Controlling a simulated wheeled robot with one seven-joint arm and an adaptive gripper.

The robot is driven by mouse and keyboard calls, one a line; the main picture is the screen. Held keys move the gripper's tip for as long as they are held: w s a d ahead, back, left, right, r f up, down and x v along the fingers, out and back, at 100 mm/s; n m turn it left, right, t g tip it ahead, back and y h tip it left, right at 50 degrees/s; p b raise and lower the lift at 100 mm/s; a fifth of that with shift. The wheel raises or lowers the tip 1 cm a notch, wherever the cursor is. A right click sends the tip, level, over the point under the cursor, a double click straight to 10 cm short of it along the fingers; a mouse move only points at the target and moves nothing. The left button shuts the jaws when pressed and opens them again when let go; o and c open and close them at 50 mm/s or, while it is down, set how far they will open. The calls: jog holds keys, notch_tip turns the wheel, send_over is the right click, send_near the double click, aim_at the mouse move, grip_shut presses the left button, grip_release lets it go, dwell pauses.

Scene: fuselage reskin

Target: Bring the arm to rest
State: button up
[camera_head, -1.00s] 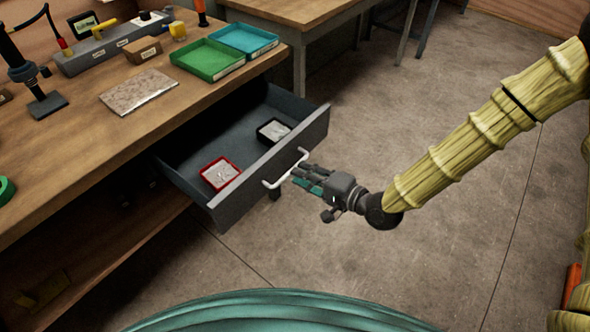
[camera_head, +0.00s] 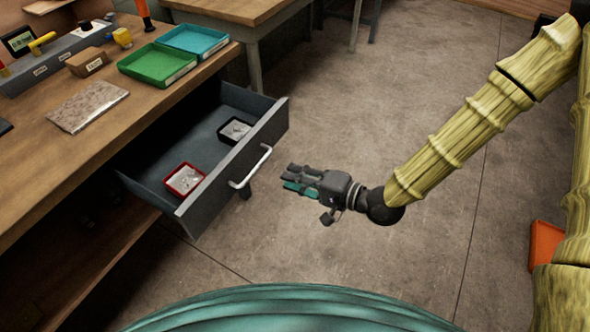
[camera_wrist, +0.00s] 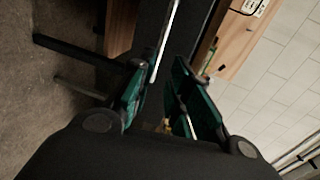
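My gripper (camera_head: 290,179) is out over the floor to the right of the open drawer. It is clear of the white drawer handle (camera_head: 250,167), with a gap between them. In the wrist view my gripper (camera_wrist: 155,95) has its two green-padded fingers apart, with nothing between them. My arm stretches from the upper right down to it.
The grey drawer (camera_head: 222,187) stands pulled out from the workbench (camera_head: 28,180). It holds a red-rimmed tray (camera_head: 184,179) and a black tray (camera_head: 234,130). Green (camera_head: 157,66) and blue (camera_head: 195,41) trays sit on the bench. The floor (camera_head: 400,100) is open to the right.

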jog(key=shift+f, duration=0.1)
jog(key=s+d+f+g+h+p, duration=0.2)
jog(key=s+d+f+h+p, duration=0.25)
jog(key=f, duration=0.55)
jog(key=s+d+f+n+g+h+p, duration=0.1)
jog(key=s+d+f+h, duration=0.3)
jog(key=s+d, duration=0.6)
jog(key=s+d+f+n+g+h+p, duration=0.2)
jog(key=s+d+f+n+g+h, duration=0.1)
jog(key=s+d, duration=0.7)
notch_tip(320, 180, down, 3)
jog(key=shift+d+r+n+g+h, duration=0.15)
jog(key=shift+d+n+g+h, duration=0.3)
jog(key=shift+h, duration=0.7)
jog(key=shift+o, duration=0.4)
jog(key=shift+a, duration=0.15)
